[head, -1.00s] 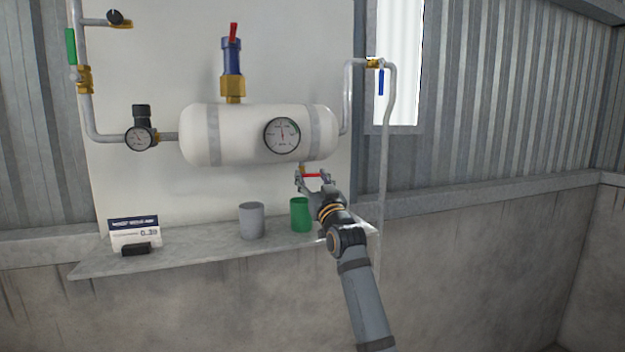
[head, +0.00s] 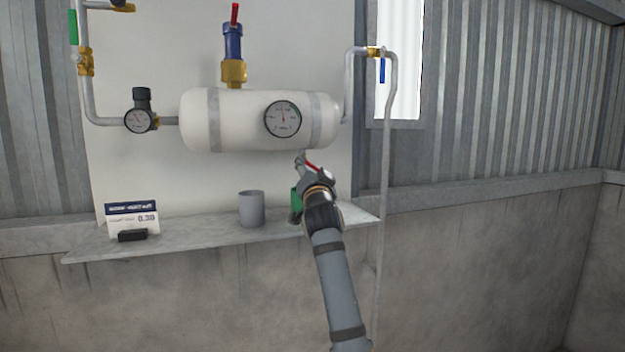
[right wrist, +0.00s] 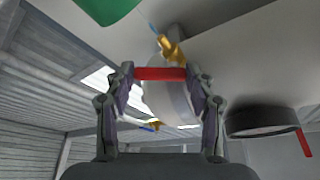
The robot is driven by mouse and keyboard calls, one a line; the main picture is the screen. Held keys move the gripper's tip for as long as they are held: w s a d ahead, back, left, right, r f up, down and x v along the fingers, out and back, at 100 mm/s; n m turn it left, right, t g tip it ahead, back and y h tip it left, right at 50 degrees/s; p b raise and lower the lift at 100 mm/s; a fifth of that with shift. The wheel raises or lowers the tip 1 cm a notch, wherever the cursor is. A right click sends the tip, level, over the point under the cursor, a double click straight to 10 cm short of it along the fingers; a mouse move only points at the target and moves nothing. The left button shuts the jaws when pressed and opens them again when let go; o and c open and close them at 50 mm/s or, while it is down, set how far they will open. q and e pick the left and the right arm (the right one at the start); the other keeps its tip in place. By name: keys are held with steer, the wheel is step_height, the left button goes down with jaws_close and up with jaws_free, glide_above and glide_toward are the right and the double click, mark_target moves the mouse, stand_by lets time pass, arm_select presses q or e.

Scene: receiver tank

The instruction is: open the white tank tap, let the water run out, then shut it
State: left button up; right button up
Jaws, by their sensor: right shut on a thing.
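The white tank (head: 255,135) is mounted on the pale wall panel, with a round gauge (head: 283,118) on its front. The tap's red handle (head: 313,168) shows below the tank and slants down to the right. My right gripper (head: 316,174) is shut on this handle. In the right wrist view the red handle (right wrist: 160,74) lies across between my fingertips, with the brass tap body (right wrist: 172,50) beyond it. A thin blue streak (right wrist: 152,27), which looks like water, runs from the tap towards the green cup (right wrist: 105,8). My left gripper is out of view.
The green cup (head: 295,203) stands on the shelf (head: 190,241), partly hidden by my right gripper. A grey cup (head: 251,210) and a label card (head: 132,219) stand to its left. A grey pipe with a blue-handled valve (head: 381,70) runs down at the right.

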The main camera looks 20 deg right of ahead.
steer(key=shift+a+f+m+g+h+b, duration=0.15)
steer(key=shift+m+g+h+b, duration=0.3)
steer(key=shift+m, duration=1.05)
steer(key=shift+a+f+m+g+h+b, duration=0.15)
steer(key=shift+m+g+h+b, duration=0.3)
steer(key=shift+m, duration=1.05)
steer(key=shift+r+m, duration=0.1)
steer(key=shift+m, duration=0.2)
steer(key=o, duration=1.2)
steer(key=shift+c, duration=0.2)
